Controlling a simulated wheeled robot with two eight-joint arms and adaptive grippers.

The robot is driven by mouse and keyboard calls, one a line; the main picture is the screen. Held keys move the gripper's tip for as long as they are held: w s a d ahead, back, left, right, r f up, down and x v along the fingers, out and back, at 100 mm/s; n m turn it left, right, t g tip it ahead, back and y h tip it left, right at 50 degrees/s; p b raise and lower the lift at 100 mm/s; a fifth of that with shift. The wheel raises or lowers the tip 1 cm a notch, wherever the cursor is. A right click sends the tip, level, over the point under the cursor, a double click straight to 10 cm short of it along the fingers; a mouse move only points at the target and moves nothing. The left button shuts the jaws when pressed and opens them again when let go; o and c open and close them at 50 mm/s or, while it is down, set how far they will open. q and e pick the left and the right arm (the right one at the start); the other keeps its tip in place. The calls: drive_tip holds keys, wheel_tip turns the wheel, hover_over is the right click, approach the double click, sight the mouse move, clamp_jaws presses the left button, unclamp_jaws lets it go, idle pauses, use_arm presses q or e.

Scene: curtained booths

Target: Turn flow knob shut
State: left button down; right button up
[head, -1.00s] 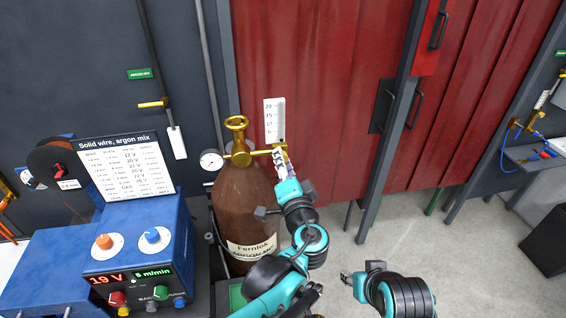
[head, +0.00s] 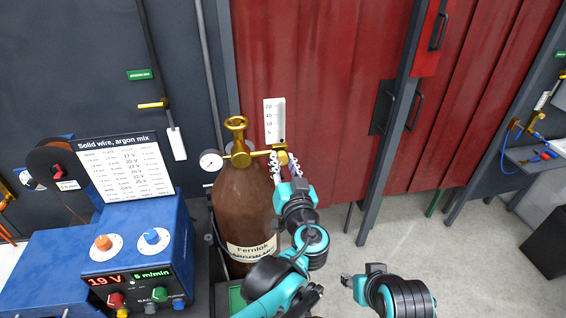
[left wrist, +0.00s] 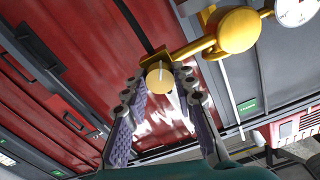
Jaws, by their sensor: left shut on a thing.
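The brass flow knob (head: 283,158) sits at the right end of the brass regulator, below the white flow scale (head: 274,120). In the left wrist view the knob (left wrist: 160,78) is a round yellow end between my fingertips. My left gripper (head: 286,162) is shut on it, one finger on each side; the fingers hide part of the knob in the head view. The regulator (head: 241,158) with its round gauge (head: 211,160) is on top of the brown cylinder (head: 245,205). My right gripper (head: 350,281) is low at centre right, small and partly hidden, away from the cylinder.
A blue welding machine (head: 140,240) with knobs and a settings chart (head: 122,165) stands left of the cylinder. A red curtain (head: 320,80) hangs behind, with a dark post (head: 390,130).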

use_arm(q)
drive_tip(key=shift+f+n, duration=0.15)
drive_tip(key=shift+n, duration=0.15)
drive_tip(key=c, duration=1.2)
unclamp_jaws()
drive_tip(key=s, duration=0.4)
drive_tip(key=s+d, duration=0.1)
drive_tip(key=s, duration=0.3)
drive_tip(key=s+d, duration=0.1)
drive_tip(key=s, duration=0.3)
drive_tip(key=shift+d, duration=0.2)
drive_tip(key=shift+w+a, duration=0.1)
